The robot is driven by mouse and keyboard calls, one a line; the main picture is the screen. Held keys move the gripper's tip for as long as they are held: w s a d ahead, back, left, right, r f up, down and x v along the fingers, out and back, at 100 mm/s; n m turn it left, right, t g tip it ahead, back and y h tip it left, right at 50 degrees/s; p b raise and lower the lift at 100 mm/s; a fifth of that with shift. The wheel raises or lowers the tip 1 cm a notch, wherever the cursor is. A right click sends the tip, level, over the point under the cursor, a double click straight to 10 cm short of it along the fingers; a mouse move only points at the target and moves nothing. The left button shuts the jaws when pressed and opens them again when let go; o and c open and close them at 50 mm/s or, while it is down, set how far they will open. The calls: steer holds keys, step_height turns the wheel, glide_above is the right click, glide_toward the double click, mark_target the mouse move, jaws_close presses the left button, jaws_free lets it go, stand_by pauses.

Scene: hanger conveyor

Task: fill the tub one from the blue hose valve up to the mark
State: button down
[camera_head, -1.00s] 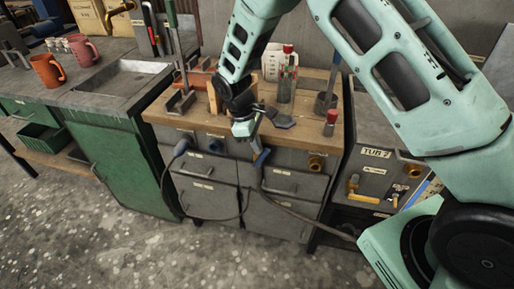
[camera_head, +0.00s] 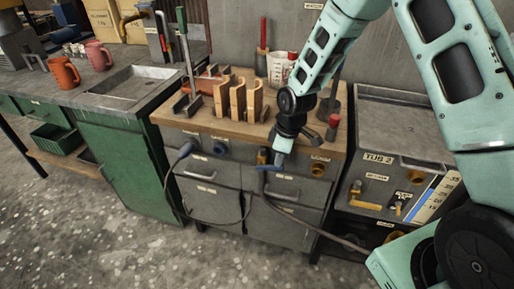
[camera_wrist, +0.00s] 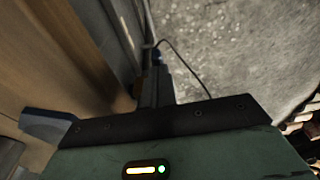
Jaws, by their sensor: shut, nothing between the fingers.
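My gripper (camera_head: 272,167) is shut and empty, low in front of the grey cabinet's wooden top. A blue-handled hose end (camera_head: 262,156) is right beside its fingertips; I cannot tell whether they touch. A blue port (camera_head: 220,147) is on the cabinet front to the left. A tub labelled "TUB 2" (camera_head: 395,158) stands at the right, with a blue and white scale (camera_head: 432,200) on its front. No label for tub one is readable. In the wrist view a dark cable (camera_wrist: 188,65) hangs past a dark part with a blue spot.
A grey plug (camera_head: 184,151) with a cable sits left of the blue port. A brass port (camera_head: 318,168) is on the right. Wooden blocks (camera_head: 238,98) and a red-handled tool (camera_head: 332,124) stand on the wooden top (camera_head: 180,120). Brass taps (camera_head: 365,195) jut from the tub. The floor in front is clear.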

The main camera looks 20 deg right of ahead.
steer(key=shift+s+d+f, duration=0.3)
steer(key=shift+d+f, duration=0.1)
steer(key=shift+f, duration=0.3)
stand_by(0.5)
